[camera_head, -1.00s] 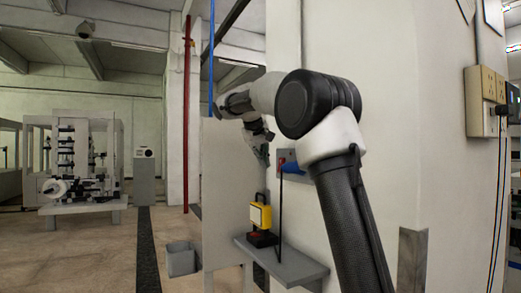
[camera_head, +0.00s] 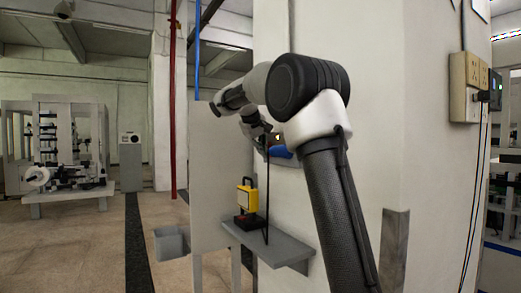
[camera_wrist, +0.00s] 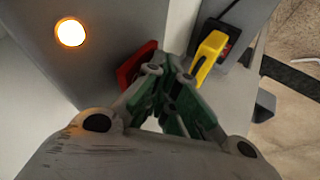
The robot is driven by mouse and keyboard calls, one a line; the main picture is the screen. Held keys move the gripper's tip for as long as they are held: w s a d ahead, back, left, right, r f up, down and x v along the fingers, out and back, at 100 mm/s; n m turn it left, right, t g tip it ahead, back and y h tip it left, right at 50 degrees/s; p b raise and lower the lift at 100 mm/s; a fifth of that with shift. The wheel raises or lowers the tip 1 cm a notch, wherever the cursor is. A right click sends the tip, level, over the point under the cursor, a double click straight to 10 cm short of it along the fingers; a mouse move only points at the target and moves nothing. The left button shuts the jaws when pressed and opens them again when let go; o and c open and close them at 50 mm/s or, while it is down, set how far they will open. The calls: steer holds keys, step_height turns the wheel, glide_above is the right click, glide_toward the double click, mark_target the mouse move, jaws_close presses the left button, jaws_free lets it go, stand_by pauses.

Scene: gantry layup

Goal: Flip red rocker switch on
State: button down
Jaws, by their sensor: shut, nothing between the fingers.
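The red rocker switch (camera_wrist: 135,64) shows in the wrist view on a grey panel (camera_wrist: 105,70), just left of my fingertips. My gripper (camera_wrist: 170,70) is shut and empty, with its green-grey fingers drawn together. Its tips are very close to the switch and overlap its right edge; I cannot tell whether they touch it. A round lamp (camera_wrist: 70,32) glows warm orange-white on the same panel. In the head view my gripper (camera_head: 268,138) is at the wall panel, and my arm hides most of the switch area.
A grey shelf (camera_head: 272,248) juts from the wall below the panel. A yellow work light (camera_head: 247,201) stands on it and also shows in the wrist view (camera_wrist: 209,50). A blue object (camera_head: 281,152) is beside my gripper. A grey bin (camera_head: 172,243) is at left; open floor lies beyond.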

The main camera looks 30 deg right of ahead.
steer(key=shift+r, duration=0.2)
steer(key=shift+r, duration=0.75)
